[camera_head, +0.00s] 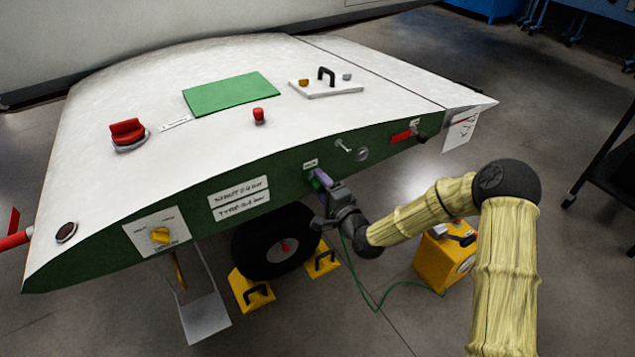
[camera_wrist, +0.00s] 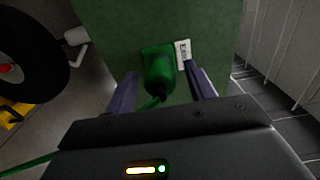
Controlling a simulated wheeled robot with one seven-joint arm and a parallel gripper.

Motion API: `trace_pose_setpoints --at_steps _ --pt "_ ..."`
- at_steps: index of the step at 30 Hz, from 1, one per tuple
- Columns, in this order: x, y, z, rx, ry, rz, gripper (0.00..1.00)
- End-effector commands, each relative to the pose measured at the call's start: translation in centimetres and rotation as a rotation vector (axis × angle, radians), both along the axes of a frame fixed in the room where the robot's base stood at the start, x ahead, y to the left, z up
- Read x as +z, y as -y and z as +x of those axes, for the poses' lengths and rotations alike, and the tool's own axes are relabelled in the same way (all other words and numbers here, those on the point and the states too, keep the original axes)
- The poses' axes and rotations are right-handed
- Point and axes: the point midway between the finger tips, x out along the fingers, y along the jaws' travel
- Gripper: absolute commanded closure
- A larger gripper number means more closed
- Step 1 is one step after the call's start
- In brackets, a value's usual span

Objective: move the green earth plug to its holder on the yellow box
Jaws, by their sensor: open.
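The green earth plug (camera_wrist: 158,78) sits at a socket on the green side panel of the stand, beside a small white label (camera_wrist: 183,53). My gripper (camera_wrist: 162,92) is open, with one purple finger on each side of the plug and a visible gap to each. In the head view my gripper (camera_head: 319,182) is at the green side panel and mostly hides the plug. A green cable (camera_head: 375,303) hangs from there to the yellow box (camera_head: 430,262) on the floor. The plug's holder on the box cannot be made out.
A black wheel (camera_head: 262,250) stands below the panel between yellow chocks (camera_head: 250,292). The white top (camera_head: 215,70) of the stand carries red knobs and a black handle. A dark trolley (camera_head: 607,165) stands at the right. My arm passes in front of the yellow box.

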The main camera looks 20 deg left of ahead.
Motion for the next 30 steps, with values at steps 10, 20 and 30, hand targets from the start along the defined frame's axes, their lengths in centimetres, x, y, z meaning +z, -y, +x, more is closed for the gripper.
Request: trace_pose_setpoints --at_steps 10,20,30 --pt "0.0 -0.01 -0.01 0.0 0.0 0.0 0.89" --pt "0.02 0.15 -0.1 0.0 0.0 0.0 1.0" --pt "0.02 0.67 -0.55 0.0 0.0 0.0 1.0"
